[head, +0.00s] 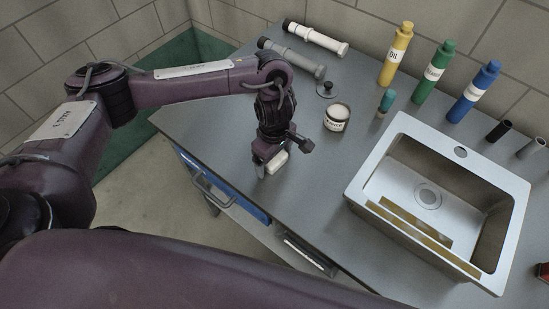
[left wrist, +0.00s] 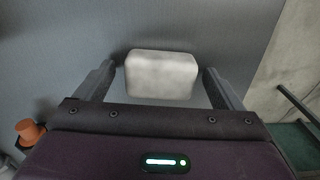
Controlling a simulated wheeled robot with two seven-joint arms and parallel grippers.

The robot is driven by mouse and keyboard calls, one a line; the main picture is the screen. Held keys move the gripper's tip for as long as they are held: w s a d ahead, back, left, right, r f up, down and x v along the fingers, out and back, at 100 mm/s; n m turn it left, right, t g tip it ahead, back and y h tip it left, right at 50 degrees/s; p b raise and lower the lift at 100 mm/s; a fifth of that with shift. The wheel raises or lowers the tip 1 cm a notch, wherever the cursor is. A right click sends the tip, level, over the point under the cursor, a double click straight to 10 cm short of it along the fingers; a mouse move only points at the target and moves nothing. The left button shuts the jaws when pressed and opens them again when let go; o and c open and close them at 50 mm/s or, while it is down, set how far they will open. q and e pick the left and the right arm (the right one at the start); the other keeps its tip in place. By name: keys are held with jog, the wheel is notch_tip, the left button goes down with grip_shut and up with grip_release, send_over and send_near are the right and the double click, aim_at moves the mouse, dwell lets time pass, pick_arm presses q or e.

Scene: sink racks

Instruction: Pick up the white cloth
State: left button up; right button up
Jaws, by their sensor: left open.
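The white cloth shows as a small pale block (left wrist: 162,75) on the grey worktop in the left wrist view. It lies between the two open fingers of my left gripper (left wrist: 160,88), with a gap on each side. In the head view the cloth (head: 277,162) is partly hidden by my left gripper (head: 273,163), which points down over it near the front edge of the worktop. My left gripper is open and not closed on the cloth. My right gripper is in neither view.
The worktop (head: 225,130) also holds a metal sink (head: 378,167) at right, a white jar (head: 337,117), and a small teal bottle (head: 386,102). Yellow (head: 396,55), green (head: 434,73) and blue (head: 473,92) bottles stand along the wall. White (head: 316,38) and grey (head: 291,58) tubes lie at the back.

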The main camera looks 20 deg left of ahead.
pick_arm(q)
jog(key=c, duration=0.4)
jog(key=shift+c, duration=1.4)
jog(key=c, duration=0.4)
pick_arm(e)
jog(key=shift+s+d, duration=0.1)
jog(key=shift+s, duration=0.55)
pick_arm(q)
jog(key=shift+r, duration=0.15)
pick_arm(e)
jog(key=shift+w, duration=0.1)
pick_arm(q)
jog(key=shift+r, duration=0.6)
notch_tip(320, 180, up, 19)
jog(key=shift+f+p, duration=0.2)
jog(key=shift+p, duration=0.25)
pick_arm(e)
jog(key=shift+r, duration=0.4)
